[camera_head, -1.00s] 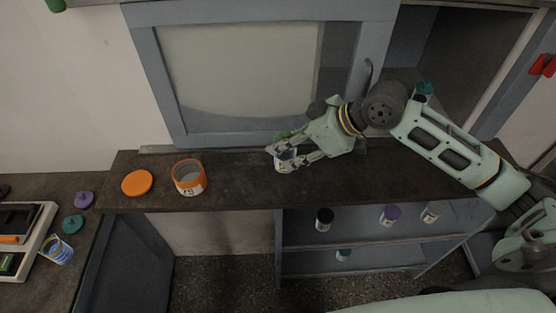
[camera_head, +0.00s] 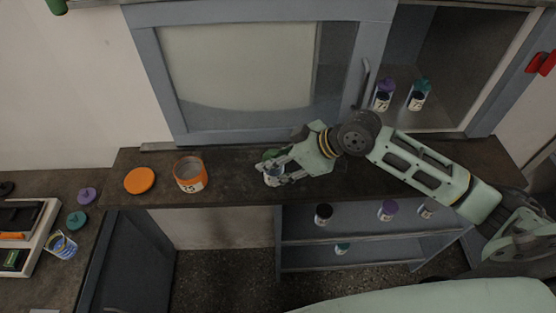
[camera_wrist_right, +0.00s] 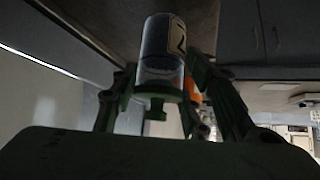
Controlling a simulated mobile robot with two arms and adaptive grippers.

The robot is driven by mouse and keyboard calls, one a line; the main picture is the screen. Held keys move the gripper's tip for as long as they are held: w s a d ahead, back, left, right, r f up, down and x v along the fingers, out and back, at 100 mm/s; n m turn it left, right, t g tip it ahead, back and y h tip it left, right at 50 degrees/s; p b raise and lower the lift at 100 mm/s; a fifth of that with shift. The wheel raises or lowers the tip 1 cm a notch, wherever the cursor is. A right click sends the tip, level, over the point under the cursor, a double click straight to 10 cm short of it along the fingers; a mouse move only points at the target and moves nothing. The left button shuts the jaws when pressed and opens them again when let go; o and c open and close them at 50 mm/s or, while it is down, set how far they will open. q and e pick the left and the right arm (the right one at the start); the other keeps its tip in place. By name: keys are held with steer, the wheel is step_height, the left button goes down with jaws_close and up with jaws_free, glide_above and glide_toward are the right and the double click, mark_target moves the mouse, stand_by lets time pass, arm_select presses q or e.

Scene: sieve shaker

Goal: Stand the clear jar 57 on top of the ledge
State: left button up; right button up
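The clear jar (camera_head: 273,177) is between the fingers of my right gripper (camera_head: 277,172), over the dark ledge (camera_head: 230,188). It has a green lid and a label whose number I cannot read in full. In the right wrist view the jar (camera_wrist_right: 162,45) sits between both fingers of the gripper (camera_wrist_right: 165,90), with its green lid toward the palm. The gripper looks shut on it. I cannot tell whether the jar's base touches the ledge. My left gripper is not in view.
An orange-rimmed jar (camera_head: 190,175) and an orange lid (camera_head: 140,180) are on the ledge to the left. A purple-lidded jar (camera_head: 383,95) and a teal-lidded jar (camera_head: 419,95) stand in the open cabinet. Lower shelves (camera_head: 370,235) hold several jars. A glass door (camera_head: 240,65) rises behind the ledge.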

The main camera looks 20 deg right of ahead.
steer(key=o, duration=0.4)
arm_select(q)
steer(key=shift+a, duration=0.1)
arm_select(e)
steer(key=shift+r, duration=0.1)
arm_select(q)
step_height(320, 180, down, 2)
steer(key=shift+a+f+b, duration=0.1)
steer(key=shift+b, duration=0.95)
arm_select(e)
steer(key=v, duration=1.2)
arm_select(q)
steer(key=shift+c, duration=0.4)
